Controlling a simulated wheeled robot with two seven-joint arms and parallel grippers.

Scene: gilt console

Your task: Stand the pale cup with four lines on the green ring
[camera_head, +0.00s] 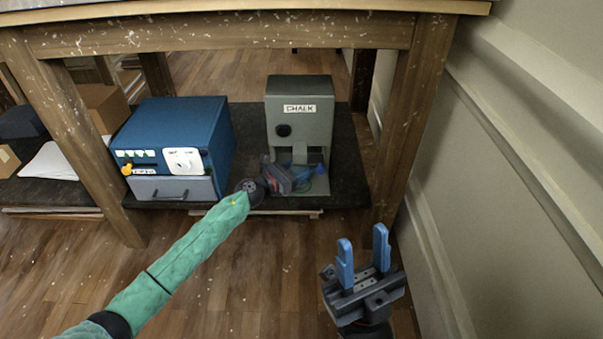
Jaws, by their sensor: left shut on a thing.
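My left gripper (305,179) reaches into the low opening of the grey box labelled CHALK (298,92). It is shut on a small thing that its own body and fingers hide. I cannot make out the pale cup or its four lines. A thin green curve, seemingly part of the green ring (319,191), shows on the floor of the opening beside the blue fingertips. The rest of the ring is hidden. I cannot tell whether the held thing touches it. My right gripper (362,254) is open and empty, in front of the shelf at the lower right.
A blue machine (178,130) with a grey drawer (172,188) stands left of the grey box on the dark low shelf (348,160). A wooden table top (250,8) is overhead. Its legs (411,110) flank the shelf, with a wall (540,100) at right.

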